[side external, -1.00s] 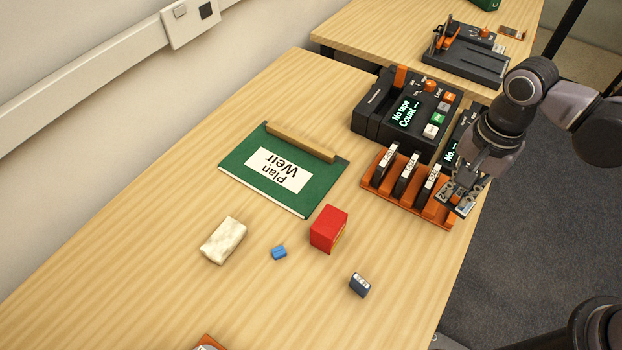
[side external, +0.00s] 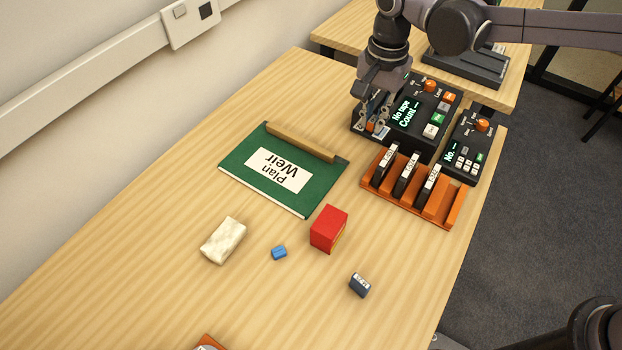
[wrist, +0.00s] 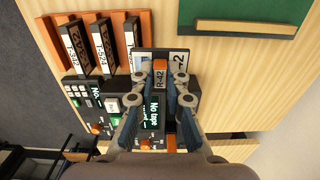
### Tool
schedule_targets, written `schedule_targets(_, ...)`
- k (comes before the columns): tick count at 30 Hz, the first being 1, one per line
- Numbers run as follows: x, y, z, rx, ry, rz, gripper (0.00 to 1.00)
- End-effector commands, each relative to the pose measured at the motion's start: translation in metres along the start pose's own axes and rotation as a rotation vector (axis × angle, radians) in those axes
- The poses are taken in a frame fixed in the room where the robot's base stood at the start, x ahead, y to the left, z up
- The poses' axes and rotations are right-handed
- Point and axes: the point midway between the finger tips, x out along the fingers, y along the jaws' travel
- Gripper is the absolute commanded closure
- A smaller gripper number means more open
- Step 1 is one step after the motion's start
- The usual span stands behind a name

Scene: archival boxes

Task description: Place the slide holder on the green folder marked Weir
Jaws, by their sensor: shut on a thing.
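My gripper (side external: 376,126) is shut on the slide holder (side external: 381,132), a small dark piece with pale panels. The green folder (side external: 319,196) lies flat on the table, with a white label reading "Plan Weir", upside down in the side view. The folder (wrist: 235,11) also shows at the top of the wrist view.
A wooden bar (side external: 300,142) lies along the folder's back edge. An orange rack (side external: 408,199) with several black cartridges and a dark tape machine (side external: 440,97) stand right. A red box (side external: 328,229), blue block (side external: 279,252), pale block (side external: 223,240) and dark block (side external: 360,284) lie in front.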

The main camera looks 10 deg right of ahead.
Motion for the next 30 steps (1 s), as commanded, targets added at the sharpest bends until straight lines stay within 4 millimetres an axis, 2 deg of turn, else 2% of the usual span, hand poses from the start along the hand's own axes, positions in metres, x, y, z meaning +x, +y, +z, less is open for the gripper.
schedule_targets(3,0.003,-0.018,0.0,-0.018,0.0,0.0,1.0)
schedule_targets(10,0.011,-0.035,0.007,-0.032,0.0,0.0,1.0)
schedule_targets(24,0.063,-0.085,0.078,-0.032,0.0,0.0,1.0)
schedule_targets(30,0.075,-0.096,0.093,-0.03,0.0,0.0,1.0)
